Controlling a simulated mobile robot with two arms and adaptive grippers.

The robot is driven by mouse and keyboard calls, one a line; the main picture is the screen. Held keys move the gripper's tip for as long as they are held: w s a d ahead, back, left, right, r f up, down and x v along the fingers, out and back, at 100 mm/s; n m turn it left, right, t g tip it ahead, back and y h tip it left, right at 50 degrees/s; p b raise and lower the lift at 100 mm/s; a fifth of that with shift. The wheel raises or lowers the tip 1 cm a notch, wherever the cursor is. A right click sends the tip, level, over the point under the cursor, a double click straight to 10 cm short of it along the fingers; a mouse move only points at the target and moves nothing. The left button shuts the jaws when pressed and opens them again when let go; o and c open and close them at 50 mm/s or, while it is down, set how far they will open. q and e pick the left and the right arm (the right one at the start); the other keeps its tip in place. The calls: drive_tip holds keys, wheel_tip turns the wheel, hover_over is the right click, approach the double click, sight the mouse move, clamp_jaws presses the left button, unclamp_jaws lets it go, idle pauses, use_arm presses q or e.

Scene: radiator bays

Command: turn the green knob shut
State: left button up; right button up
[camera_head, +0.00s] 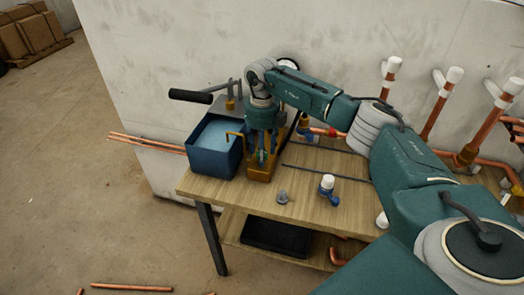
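My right arm reaches in from the right, and its gripper (263,146) points down over a brass-coloured pump body (261,173) beside a blue water tank (214,150). A small green part (261,156) shows low between the fingers. It may be the green knob, but it is mostly hidden and too small to be sure. I cannot tell whether the fingers touch it or how far apart they are. My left gripper is not in view.
The pump's black-gripped lever (191,96) sticks out left above the tank. A wooden bench (300,208) carries a small grey cup (282,196) and a blue valve with a white cap (327,184). Copper pipes (485,132) stand along the wall at right.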

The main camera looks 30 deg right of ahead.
wheel_tip(320, 180, up, 12)
idle(0.6)
drive_tip(key=shift+f, duration=0.1)
idle(0.4)
